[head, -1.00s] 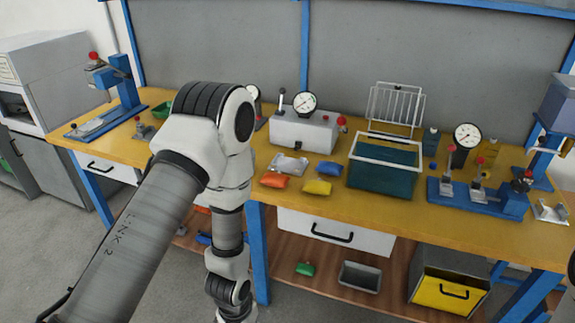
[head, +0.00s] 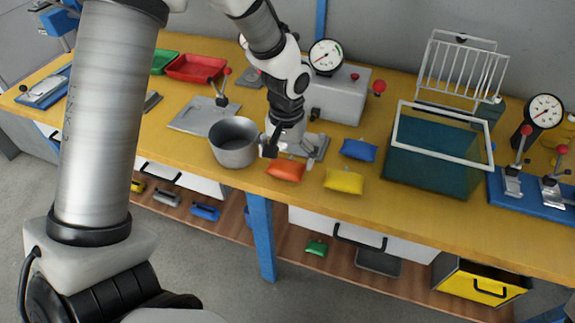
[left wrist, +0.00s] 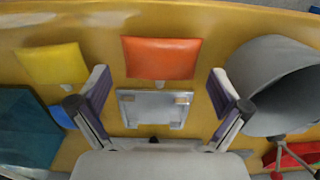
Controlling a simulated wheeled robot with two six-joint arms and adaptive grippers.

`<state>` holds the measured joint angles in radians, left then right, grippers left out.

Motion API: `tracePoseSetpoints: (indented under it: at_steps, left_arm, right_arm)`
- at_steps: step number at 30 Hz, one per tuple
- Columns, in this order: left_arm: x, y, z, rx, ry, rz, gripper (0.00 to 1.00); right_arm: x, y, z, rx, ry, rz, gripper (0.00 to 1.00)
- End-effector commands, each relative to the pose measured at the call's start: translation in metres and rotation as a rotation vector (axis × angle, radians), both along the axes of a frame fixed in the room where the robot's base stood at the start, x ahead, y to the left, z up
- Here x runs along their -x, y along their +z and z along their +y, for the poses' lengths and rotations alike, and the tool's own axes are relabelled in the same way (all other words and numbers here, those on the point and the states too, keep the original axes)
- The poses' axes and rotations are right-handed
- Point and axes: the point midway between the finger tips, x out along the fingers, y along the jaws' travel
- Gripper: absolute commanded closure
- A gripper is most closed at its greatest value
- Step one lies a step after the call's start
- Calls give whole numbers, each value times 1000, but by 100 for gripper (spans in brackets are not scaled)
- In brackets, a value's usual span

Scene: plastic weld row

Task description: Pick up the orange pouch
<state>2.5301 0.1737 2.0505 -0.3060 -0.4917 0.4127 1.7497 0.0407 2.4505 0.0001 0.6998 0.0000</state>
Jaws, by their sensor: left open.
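The orange pouch (head: 286,169) lies on the yellow bench top near its front edge, in the head view. In the left wrist view the orange pouch (left wrist: 161,58) lies beyond and between the fingertips. My left gripper (head: 271,146) is just behind the pouch, above the bench. In the left wrist view my left gripper (left wrist: 158,90) is open with nothing between its fingers. A gap shows between the fingers and the pouch. My right gripper is not in view.
A grey pot (head: 234,142) stands close left of the pouch. A yellow pouch (head: 343,180) and a blue pouch (head: 358,149) lie to its right. A metal plate fixture (left wrist: 155,108) sits under the gripper.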

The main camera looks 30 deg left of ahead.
Motion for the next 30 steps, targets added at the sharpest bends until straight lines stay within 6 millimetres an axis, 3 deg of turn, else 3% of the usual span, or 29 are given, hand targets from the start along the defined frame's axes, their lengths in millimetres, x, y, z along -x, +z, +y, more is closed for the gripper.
tracePoseSetpoints:
  at_steps: [4,11,14,15,25,30]
  left_arm:
    - [1,-26,0,1,-1,3,0]
    - [0,-29,0,1,-1,0,0]
    - [0,-29,0,1,-1,0,32]
    - [0,-29,0,1,-1,0,33]
    - [0,-28,0,1,-1,1,34]
    - [0,-18,0,1,0,-1,34]
  right_arm:
    - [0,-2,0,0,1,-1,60]
    - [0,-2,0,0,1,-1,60]
    - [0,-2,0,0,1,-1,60]
    - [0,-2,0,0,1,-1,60]
    - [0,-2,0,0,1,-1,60]
    - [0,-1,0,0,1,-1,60]
